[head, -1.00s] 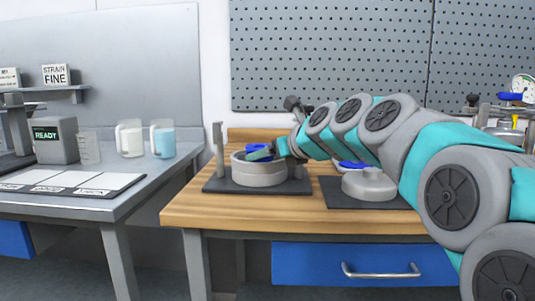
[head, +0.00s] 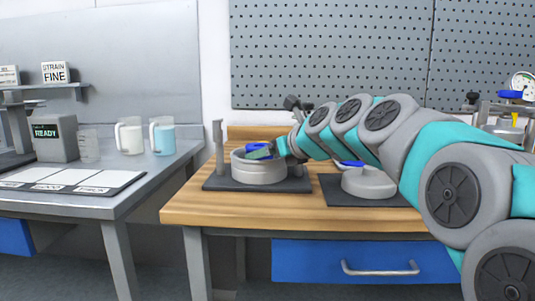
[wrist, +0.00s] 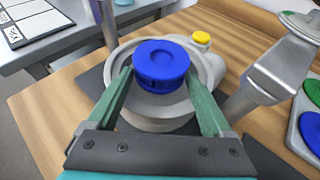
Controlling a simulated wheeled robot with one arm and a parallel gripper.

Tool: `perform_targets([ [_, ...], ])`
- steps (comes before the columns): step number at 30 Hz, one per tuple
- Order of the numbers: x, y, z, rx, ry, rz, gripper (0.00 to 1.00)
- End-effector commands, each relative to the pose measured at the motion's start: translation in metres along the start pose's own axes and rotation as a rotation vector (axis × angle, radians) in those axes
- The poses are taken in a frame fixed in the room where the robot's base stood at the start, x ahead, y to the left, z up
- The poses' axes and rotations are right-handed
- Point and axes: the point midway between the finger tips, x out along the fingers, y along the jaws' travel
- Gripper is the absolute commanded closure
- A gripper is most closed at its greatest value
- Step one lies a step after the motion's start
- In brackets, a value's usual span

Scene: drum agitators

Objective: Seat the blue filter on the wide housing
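The blue filter (wrist: 161,62) is a round ribbed cap with a dimple on top. It sits in the middle of the wide grey housing (wrist: 205,62), inside its rim, in the wrist view. My gripper (wrist: 160,76) has one green finger on each side, both against the filter's sides. In the head view my gripper (head: 265,154) reaches into the housing (head: 258,172) from the right, with the blue filter (head: 256,147) showing at the rim. The filter's underside is hidden, so I cannot tell whether it touches the housing floor.
A second grey housing (head: 369,185) with a blue part on top stands to the right on a dark mat. A grey post (head: 219,147) stands left of the wide housing. A yellow knob (wrist: 202,38) and a metal arm (wrist: 265,78) are close by. Wood is clear in front.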

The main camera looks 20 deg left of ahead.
Motion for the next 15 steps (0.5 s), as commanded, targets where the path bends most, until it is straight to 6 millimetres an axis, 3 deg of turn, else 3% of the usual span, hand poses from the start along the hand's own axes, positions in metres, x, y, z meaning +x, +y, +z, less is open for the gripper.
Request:
perform_targets([
  [4, 0.0009, 0.0002, -0.0018, 0.000, 0.003, 0.001, 0.00],
  [15, -0.0040, -0.0002, -0.0020, 0.000, 0.004, 0.000, 0.00],
])
